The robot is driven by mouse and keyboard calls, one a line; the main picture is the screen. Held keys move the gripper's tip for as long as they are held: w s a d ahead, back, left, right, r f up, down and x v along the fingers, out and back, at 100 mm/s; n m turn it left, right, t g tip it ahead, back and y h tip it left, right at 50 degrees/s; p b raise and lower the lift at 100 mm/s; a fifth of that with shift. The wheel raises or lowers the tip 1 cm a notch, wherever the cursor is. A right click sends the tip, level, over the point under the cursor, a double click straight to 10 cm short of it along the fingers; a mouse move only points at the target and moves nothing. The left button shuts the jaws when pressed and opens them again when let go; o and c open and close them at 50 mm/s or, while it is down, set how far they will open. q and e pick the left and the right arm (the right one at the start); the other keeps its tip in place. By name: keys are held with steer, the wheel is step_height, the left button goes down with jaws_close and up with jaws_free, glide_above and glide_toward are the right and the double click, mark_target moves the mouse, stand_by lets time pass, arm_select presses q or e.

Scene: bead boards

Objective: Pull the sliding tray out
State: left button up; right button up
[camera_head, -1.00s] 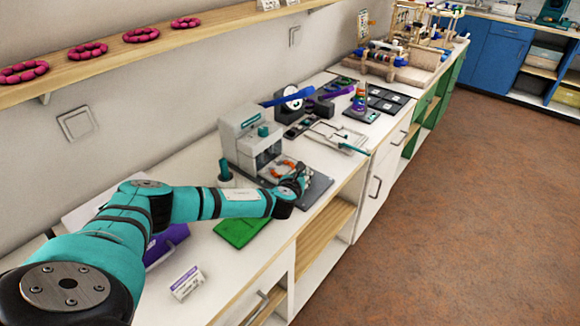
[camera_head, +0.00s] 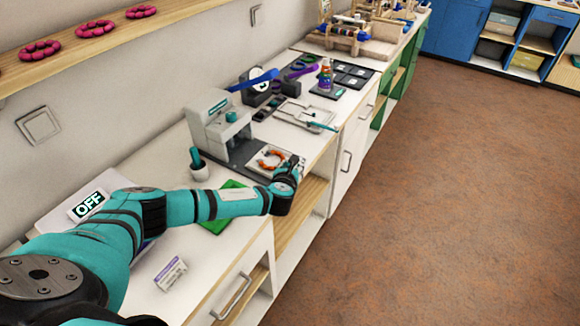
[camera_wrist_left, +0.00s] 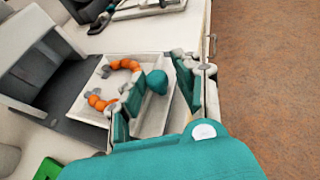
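The sliding tray (camera_head: 260,169) is a white tray with orange beads (camera_head: 270,158) curved on it. It sits out in front of the grey press (camera_head: 218,120), over the dark base. The wrist view shows the tray (camera_wrist_left: 112,83) with a rounded teal knob (camera_wrist_left: 156,81) at its front side. My left gripper (camera_wrist_left: 160,88) has its fingers spread on either side of the knob, with visible gaps, so it looks open. In the head view the left gripper (camera_head: 289,170) is at the tray's front corner, and its fingers are small there. My right gripper is out of view.
A green mat (camera_head: 215,226) lies partly under my left arm. The floor right of the counter is clear.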

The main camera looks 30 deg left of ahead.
arm_select(q)
steer(key=shift+s, duration=0.15)
steer(key=v, duration=1.1)
steer(key=shift+s+r, duration=0.2)
steer(key=shift+s, duration=0.15)
steer(key=shift+d, duration=0.1)
